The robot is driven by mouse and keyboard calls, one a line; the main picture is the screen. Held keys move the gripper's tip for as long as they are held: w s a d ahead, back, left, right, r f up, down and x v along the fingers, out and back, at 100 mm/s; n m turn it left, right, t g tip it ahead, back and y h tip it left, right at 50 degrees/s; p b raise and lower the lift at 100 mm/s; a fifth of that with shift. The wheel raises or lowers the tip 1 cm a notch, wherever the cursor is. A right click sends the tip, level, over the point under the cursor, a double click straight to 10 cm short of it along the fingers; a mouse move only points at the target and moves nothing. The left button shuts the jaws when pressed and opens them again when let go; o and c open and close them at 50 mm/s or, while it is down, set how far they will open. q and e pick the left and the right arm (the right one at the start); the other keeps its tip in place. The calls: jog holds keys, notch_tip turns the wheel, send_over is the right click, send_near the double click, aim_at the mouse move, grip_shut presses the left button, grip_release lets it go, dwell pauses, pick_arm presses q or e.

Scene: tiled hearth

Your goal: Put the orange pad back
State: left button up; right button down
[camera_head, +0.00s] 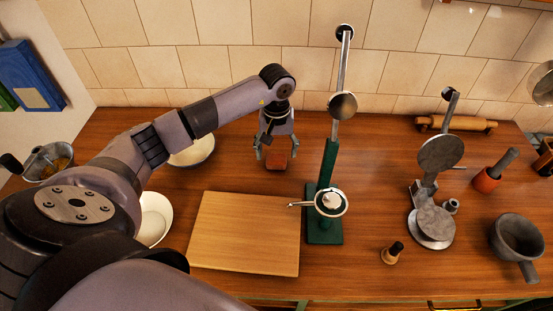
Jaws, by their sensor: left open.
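The orange pad (276,162), a small reddish-orange block, is on the wooden counter toward the wall. My left gripper (276,149) points down at it with its fingers open, one to each side of the pad's upper part. I cannot tell whether the fingers touch it. My right gripper is not in view.
A green-based metal press (325,228) stands close on the right, beside a bare cutting board (245,232). White bowls (153,217) are partly behind my arm. A grey press (430,220), a small stamp (392,253), an orange pot (487,180) and a rolling pin (457,124) are at right.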

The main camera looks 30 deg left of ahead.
aim_at(277, 158)
pick_arm(q)
notch_tip(277, 158, up, 8)
jog(key=b, duration=0.2)
jog(key=shift+r, duration=0.15)
jog(key=shift+s, duration=0.1)
dwell(0.3)
